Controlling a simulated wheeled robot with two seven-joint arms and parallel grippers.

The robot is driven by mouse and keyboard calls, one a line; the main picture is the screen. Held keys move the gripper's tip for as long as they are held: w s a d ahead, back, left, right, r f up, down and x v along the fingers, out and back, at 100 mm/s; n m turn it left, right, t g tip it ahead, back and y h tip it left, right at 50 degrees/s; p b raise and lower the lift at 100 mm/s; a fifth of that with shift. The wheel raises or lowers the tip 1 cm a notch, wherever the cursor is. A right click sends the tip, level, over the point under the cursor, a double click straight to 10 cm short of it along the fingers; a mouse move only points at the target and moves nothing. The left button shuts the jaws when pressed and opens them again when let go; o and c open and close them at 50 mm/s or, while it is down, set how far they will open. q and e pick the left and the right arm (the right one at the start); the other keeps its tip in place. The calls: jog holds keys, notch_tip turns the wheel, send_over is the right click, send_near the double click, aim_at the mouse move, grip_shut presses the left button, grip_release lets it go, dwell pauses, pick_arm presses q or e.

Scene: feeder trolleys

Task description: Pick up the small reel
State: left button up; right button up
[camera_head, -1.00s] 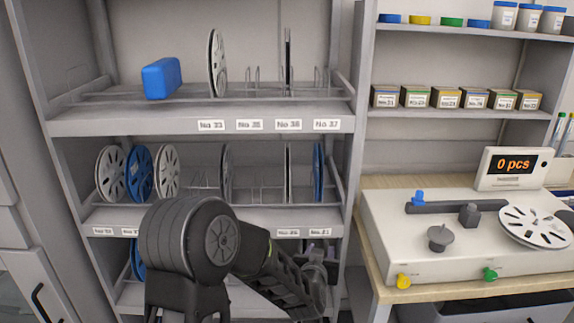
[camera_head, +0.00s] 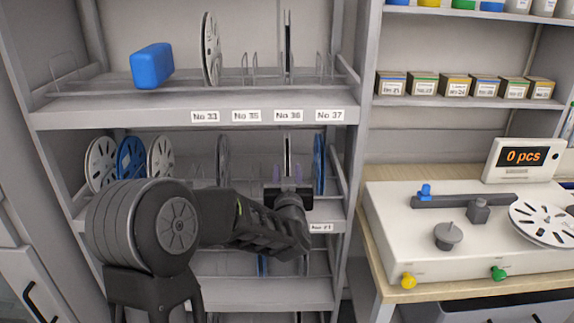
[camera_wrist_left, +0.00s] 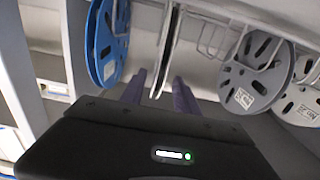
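A thin white reel (camera_head: 287,157) stands edge-on on the middle shelf, in front of my left gripper (camera_head: 288,188). In the left wrist view the same reel (camera_wrist_left: 168,45) rises ahead, in line with the gap between the purple fingers (camera_wrist_left: 158,92). The fingers are apart, with the reel's lower edge near their tips; I see no grip on it. A blue reel (camera_head: 319,163) stands to its right. A grey reel (camera_head: 223,160) stands to its left. My right gripper is out of view. Which reel is the small one cannot be told for sure.
White and blue reels (camera_head: 131,158) stand at the shelf's left. The upper shelf (camera_head: 180,117) holds a blue block (camera_head: 152,65) and two reels. Wire dividers stand between slots. A counting machine (camera_head: 440,230) with a reel (camera_head: 543,222) sits on the right bench.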

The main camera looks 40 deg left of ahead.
pick_arm(q)
jog(key=shift+x, duration=1.2)
jog(key=shift+w+a+r+p, duration=0.1)
jog(key=shift+p, duration=0.2)
jog(key=p+x, duration=0.1)
jog(key=x, duration=0.3)
jog(key=shift+w+r, duration=0.15)
jog(key=shift+w+a, duration=0.2)
jog(key=shift+w, duration=0.05)
grip_shut()
